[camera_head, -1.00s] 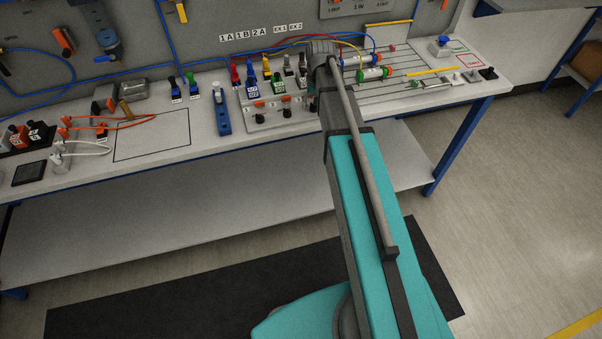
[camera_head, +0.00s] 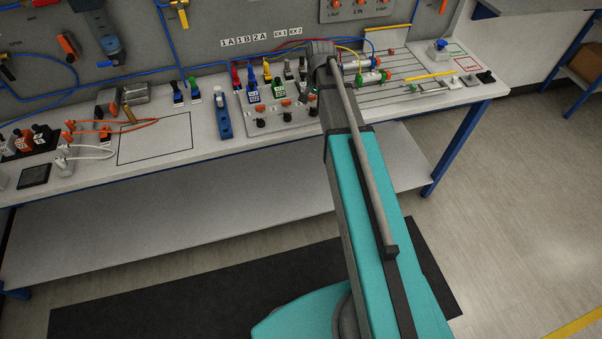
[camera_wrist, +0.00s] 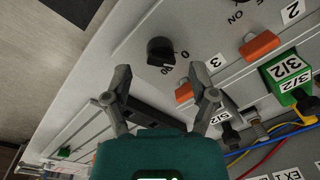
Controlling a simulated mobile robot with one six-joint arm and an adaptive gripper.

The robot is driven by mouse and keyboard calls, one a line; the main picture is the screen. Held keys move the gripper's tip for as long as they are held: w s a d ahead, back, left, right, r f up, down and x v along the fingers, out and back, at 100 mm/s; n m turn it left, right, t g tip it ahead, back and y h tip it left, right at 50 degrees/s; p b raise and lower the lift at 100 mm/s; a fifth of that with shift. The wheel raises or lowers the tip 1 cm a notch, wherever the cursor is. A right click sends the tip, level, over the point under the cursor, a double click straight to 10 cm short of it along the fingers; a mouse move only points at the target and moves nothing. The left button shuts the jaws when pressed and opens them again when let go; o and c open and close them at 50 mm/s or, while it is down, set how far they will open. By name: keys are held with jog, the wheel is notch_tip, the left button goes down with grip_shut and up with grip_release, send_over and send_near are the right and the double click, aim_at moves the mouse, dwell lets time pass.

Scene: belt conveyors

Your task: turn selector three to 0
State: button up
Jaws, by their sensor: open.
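Selector three is a black round knob (camera_wrist: 160,50) on the pale panel in the wrist view. The fingers appear apart from the knob. In the head view my arm hides the gripper and most of the panel's right end; two other black knobs (camera_head: 261,123) (camera_head: 287,117) show left of it.
Orange rockers (camera_wrist: 261,45) (camera_wrist: 184,92) sit near the knob. A green 3/2 valve (camera_wrist: 290,84) and blue, yellow and red hoses stand beyond them. In the head view, cylinders (camera_head: 368,78) stand right of my arm, and a blue block (camera_head: 223,116) left of the panel.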

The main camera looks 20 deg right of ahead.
jog(key=shift+r+p, duration=5.55)
jog(key=shift+r, duration=0.3)
jog(key=s+a+f+n+b, duration=0.4)
jog(key=s+f+b, duration=0.4)
jog(key=f+b, duration=0.4)
jog(key=s+a+f+n+b, duration=0.4)
jog(key=s+f+b, duration=0.5)
jog(key=f+b, duration=0.4)
jog(key=shift+s+a+g+h, duration=0.3)
jog(key=shift+a, duration=0.6)
notch_tip(320, 180, up, 10)
jog(key=p, duration=1)
jog(key=shift+r+p, duration=0.25)
jog(key=shift+p, duration=0.05)
